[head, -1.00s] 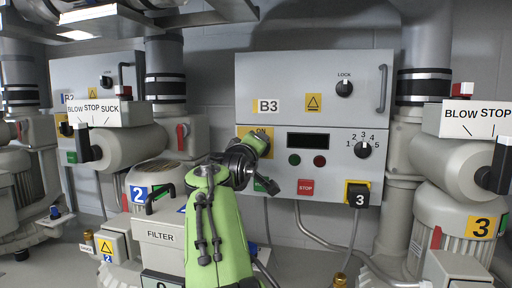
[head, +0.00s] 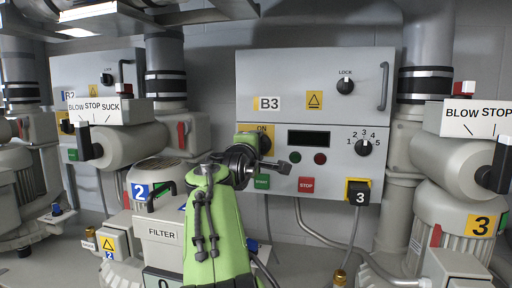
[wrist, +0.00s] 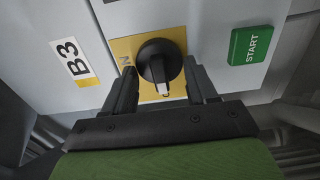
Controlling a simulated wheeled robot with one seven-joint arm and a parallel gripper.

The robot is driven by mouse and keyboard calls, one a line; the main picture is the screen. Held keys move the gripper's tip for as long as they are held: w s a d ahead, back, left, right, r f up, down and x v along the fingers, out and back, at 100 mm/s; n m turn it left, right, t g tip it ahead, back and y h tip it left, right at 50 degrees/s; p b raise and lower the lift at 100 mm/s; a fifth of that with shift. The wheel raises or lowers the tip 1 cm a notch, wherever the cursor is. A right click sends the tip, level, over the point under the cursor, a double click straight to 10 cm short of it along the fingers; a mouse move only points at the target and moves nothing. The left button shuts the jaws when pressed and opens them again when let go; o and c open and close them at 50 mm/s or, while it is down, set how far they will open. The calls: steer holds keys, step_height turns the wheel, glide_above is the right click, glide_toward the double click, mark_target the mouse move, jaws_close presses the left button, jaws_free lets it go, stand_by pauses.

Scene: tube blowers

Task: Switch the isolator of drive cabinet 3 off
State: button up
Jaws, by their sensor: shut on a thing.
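Drive cabinet B3 (head: 300,90) stands at the middle of the head view. Its isolator is a black round knob (wrist: 158,60) on a yellow plate (wrist: 128,48) in the wrist view. The word ON is at the plate's left there, partly hidden. The knob's white mark points down in that view, about a quarter turn from ON. My gripper (wrist: 163,88) has one finger on each side of the knob and is shut on it. In the head view my gripper (head: 262,143) is at the yellow plate and hides most of it.
The green START button (wrist: 251,46) is close to my right finger in the wrist view. The red STOP button (head: 306,185), selector dial (head: 363,147) and LOCK knob (head: 345,86) are on the same cabinet. Filter box 2 (head: 161,232) stands near my arm. Blower 3 (head: 455,215) is at right.

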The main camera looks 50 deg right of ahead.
stand_by(0.3)
steer(key=o, duration=1)
steer(key=b+v, duration=0.4)
steer(key=v, duration=1.1)
steer(key=shift+s+a, duration=0.25)
steer(key=shift+a, duration=0.05)
steer(key=shift+f, duration=0.1)
